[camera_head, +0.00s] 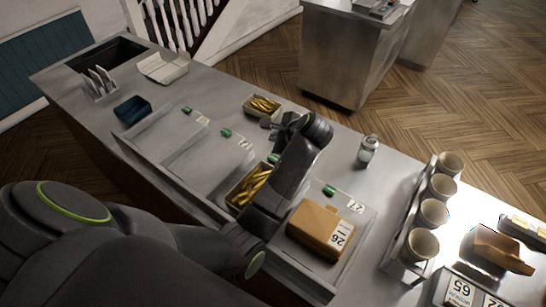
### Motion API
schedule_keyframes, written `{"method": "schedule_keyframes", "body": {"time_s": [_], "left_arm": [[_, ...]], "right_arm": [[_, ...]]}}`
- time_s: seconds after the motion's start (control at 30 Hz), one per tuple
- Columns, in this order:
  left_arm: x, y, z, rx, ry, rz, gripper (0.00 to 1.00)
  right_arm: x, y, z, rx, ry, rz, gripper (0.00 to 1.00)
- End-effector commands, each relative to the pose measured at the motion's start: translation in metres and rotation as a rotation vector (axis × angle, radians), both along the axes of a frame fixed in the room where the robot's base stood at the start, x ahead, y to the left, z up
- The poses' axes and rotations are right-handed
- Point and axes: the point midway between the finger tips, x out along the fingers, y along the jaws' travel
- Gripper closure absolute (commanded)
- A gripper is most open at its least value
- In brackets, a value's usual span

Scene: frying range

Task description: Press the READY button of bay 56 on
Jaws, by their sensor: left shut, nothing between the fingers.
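Green buttons sit along the far edge of the bays on the steel counter: one at the left bay (187,110), one at the second bay (226,133), one partly behind my arm (272,159), and one at the right bay (329,190). Each visible bay label is small and turned; I cannot tell which reads 56. My left gripper (268,123) is shut and empty, beyond the row of buttons and just in front of a tray of fries (262,104). My forearm hides part of the third bay and its label. My right gripper is out of view.
A brown box with a number tag (318,226) stands in the right bay, and a fries container (247,188) in the third. A shaker (367,152) and a rack of cups (433,213) stand to the right. The left two bays look empty.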

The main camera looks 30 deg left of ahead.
Motion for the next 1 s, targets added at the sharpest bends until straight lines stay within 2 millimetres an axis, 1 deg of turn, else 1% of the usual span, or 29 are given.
{"method": "schedule_keyframes", "body": {"time_s": [0.03, 0.07, 0.2, 0.23, 0.4, 0.6, 1.0], "left_arm": [[-0.001, 0.000, -0.009, -0.001, 0.005, 0.000, 1.00], [-0.001, 0.000, -0.013, -0.001, 0.004, 0.000, 1.00], [-0.001, 0.000, -0.033, -0.001, 0.004, 0.000, 1.00], [-0.001, 0.000, -0.038, -0.001, 0.004, 0.000, 1.00], [0.000, 0.000, -0.053, 0.000, 0.000, 0.000, 1.00], [0.000, 0.000, -0.058, 0.000, 0.000, 0.000, 1.00], [0.000, 0.000, -0.058, 0.000, 0.000, 0.000, 1.00]], "right_arm": [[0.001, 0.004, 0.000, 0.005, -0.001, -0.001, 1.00], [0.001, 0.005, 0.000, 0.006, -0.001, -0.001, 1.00], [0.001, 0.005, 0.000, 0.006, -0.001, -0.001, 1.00], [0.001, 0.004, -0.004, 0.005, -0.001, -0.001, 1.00], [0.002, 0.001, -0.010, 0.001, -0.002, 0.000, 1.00], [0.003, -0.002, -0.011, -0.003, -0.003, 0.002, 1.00], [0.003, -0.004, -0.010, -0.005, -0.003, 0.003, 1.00]]}}
